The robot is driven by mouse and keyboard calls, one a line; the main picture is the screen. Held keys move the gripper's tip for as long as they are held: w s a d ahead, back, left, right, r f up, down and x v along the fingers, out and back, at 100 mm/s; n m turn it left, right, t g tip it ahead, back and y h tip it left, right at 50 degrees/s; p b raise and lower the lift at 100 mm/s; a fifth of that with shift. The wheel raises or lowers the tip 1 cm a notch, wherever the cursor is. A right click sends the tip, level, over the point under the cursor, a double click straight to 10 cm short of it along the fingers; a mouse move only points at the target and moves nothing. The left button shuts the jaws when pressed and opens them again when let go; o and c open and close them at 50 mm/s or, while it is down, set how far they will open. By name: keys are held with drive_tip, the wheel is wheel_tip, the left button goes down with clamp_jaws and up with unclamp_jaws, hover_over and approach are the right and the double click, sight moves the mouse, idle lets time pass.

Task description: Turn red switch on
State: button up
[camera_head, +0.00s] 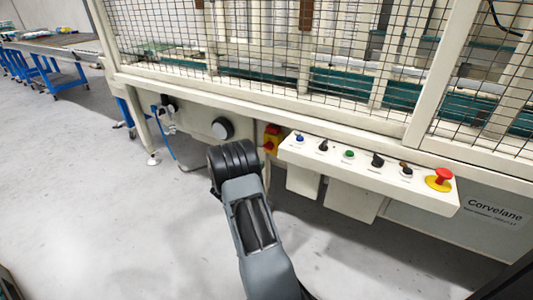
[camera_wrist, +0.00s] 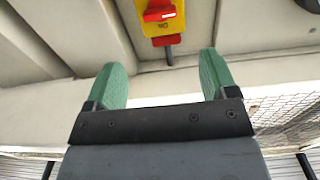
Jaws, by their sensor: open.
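My gripper (camera_wrist: 161,72) is open and empty, with green fingers spread to either side below the housing in the picture, apart from the switch. In the head view my arm's dark wrist hides the fingers.
The control panel (camera_head: 350,174) carries several knobs and buttons and a red emergency stop (camera_head: 439,179) on yellow. A round dark knob (camera_head: 222,128) is left of the switch. Wire mesh (camera_head: 270,40) rises above the beam. The grey floor (camera_head: 100,210) at left is clear.

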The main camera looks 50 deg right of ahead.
sight(266, 148)
drive_tip(key=b+x, duration=0.3)
drive_tip(key=x, duration=0.7)
drive_tip(key=shift+d+f, duration=0.1)
drive_tip(key=shift+d, duration=0.05)
drive_tip(key=shift+b+x, duration=0.45)
drive_tip(key=shift+x, duration=0.4)
drive_tip(key=c, duration=0.9)
